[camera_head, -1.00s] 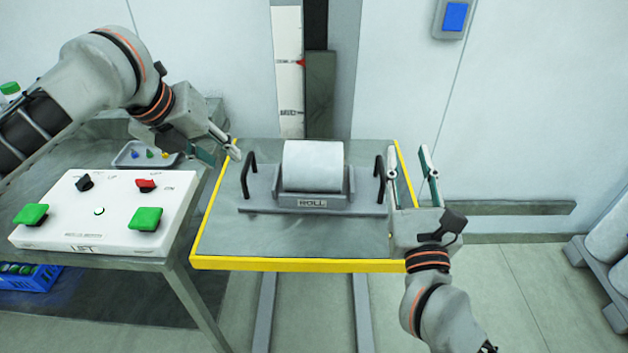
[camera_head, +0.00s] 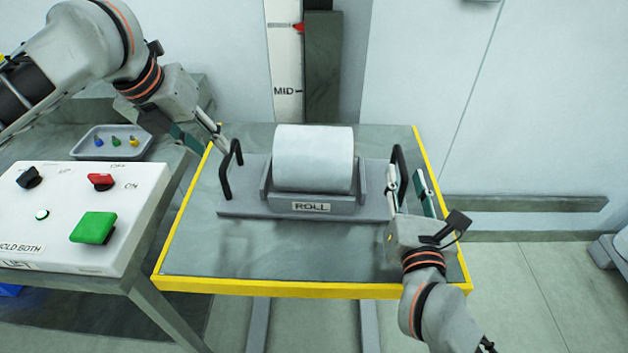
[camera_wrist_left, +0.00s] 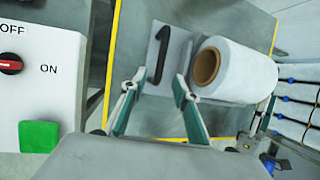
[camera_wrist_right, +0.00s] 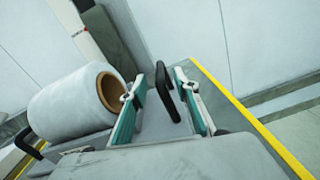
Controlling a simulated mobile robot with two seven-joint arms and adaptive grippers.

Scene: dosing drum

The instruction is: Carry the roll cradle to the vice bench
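The roll cradle (camera_head: 283,206) is a grey base labelled ROLL with a black handle at each end. It carries a white roll (camera_head: 314,160) and stands on the yellow-edged lift table (camera_head: 300,262). My left gripper (camera_head: 222,143) is at the left handle (camera_head: 232,168). In the left wrist view its open fingers (camera_wrist_left: 155,88) point toward that handle (camera_wrist_left: 162,55), which shows between and beyond the tips. My right gripper (camera_head: 405,178) is at the right handle (camera_head: 397,165). In the right wrist view its open fingers (camera_wrist_right: 157,85) have the handle (camera_wrist_right: 166,92) between them, with gaps visible.
A wall scale (camera_head: 287,90) marked MID rises behind the table.

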